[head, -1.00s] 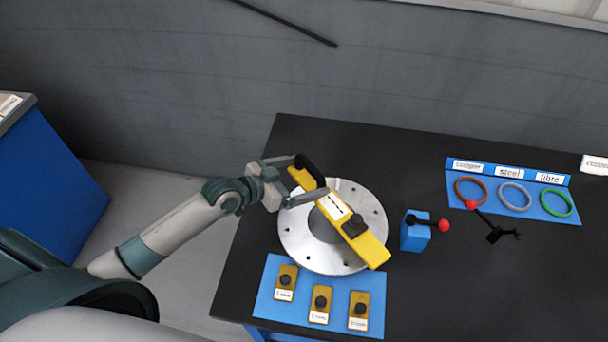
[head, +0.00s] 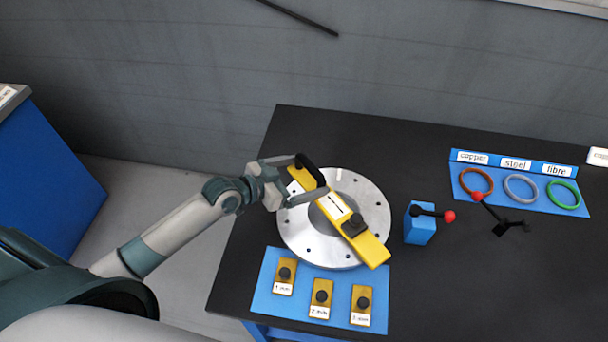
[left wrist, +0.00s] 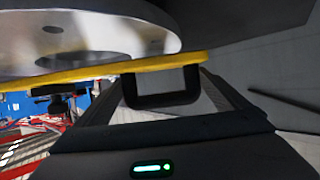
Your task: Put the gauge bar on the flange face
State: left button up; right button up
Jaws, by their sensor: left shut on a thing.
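The gauge bar (head: 374,246) is a long yellow bar with a white label, a black knob and a black handle near its far left end. My left gripper (head: 312,176) is shut on that handle, and the bar slants across the flange face (head: 295,237). The flange face is a silver ring with bolt holes and a central opening, partly hidden by the bar. In the left wrist view, the bar's yellow edge (left wrist: 100,72) lies close along the flange (left wrist: 150,40). I cannot tell whether they touch. My right gripper is not in view.
Three yellow, black-knobbed blocks (head: 321,298) labelled in mm sit on a blue mat (head: 262,300) in front.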

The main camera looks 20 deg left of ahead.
pick_arm(q)
jog(key=shift+f+b, duration=0.4)
dwell(0.4)
jog(key=o, duration=1.7)
jog(key=shift+f, duration=0.1)
jog(key=b+v, duration=0.4)
jog(key=v, duration=1.3)
jog(key=shift+s+a, duration=0.15)
